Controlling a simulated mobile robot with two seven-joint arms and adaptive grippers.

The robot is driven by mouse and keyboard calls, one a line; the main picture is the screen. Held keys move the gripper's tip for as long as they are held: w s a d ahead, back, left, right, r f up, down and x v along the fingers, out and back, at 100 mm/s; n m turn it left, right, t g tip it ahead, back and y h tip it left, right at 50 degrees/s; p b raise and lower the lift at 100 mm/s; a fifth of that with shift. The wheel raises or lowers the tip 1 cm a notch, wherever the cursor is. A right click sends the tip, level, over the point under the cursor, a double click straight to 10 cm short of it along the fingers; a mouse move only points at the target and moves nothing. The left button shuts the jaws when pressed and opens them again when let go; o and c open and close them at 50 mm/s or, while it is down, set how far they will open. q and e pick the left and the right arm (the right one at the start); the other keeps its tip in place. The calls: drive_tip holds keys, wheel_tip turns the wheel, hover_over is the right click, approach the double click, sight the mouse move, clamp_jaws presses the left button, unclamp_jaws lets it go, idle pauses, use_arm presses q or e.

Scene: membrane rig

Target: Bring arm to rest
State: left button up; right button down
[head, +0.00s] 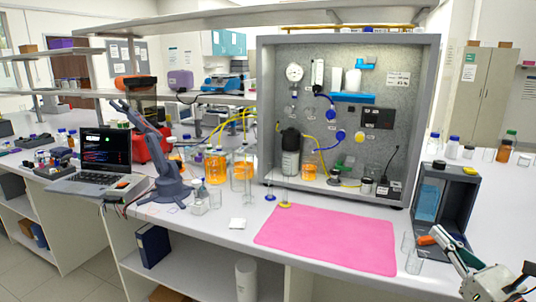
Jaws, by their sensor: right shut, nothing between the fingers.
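My right gripper (446,240) reaches in from the lower right corner. It is shut and empty, above the right end of the bench in front of a dark open-fronted box (459,196). An orange item (427,240) shows right beside its fingertips; I cannot tell whether they touch. My left gripper is not in view. A blue-grey desktop arm (170,188) stands on the left part of the bench beside a laptop (103,150), its upper links raised and leaning left.
A grey rig panel (348,60) stands at the back middle. A pink mat (330,240) lies clear in front of it. Glass vessels (413,260) stand close to my right gripper. Bottles with orange liquid (215,168) stand left of the panel.

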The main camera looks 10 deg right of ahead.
drive_tip(key=s+a+f+m+g+h, duration=0.1)
drive_tip(key=s+a+f+m+g, duration=0.15)
drive_tip(key=f+m, duration=0.75)
drive_tip(key=s+a+f+m+g+h, duration=0.15)
drive_tip(key=a+f+m, duration=0.4)
drive_tip(key=f, duration=0.75)
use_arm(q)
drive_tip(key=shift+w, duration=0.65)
use_arm(e)
drive_tip(key=s+a+f+m+g+y, duration=0.1)
drive_tip(key=s+a+f+m+g, duration=0.1)
drive_tip(key=s+a+f+m, duration=0.4)
drive_tip(key=s+a+f+m+g+y, duration=0.1)
drive_tip(key=s+a+f+m+g, duration=0.2)
drive_tip(key=s+a+f+m, duration=0.3)
drive_tip(key=a+f+m, duration=0.5)
drive_tip(key=a, duration=0.1)
drive_tip(key=shift+s+a+f+g, duration=0.15)
drive_tip(key=shift+s+f+g, duration=0.05)
drive_tip(key=shift+f+g, duration=0.15)
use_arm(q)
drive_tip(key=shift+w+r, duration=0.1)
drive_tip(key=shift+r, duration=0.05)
use_arm(e)
drive_tip(key=shift+m, duration=0.25)
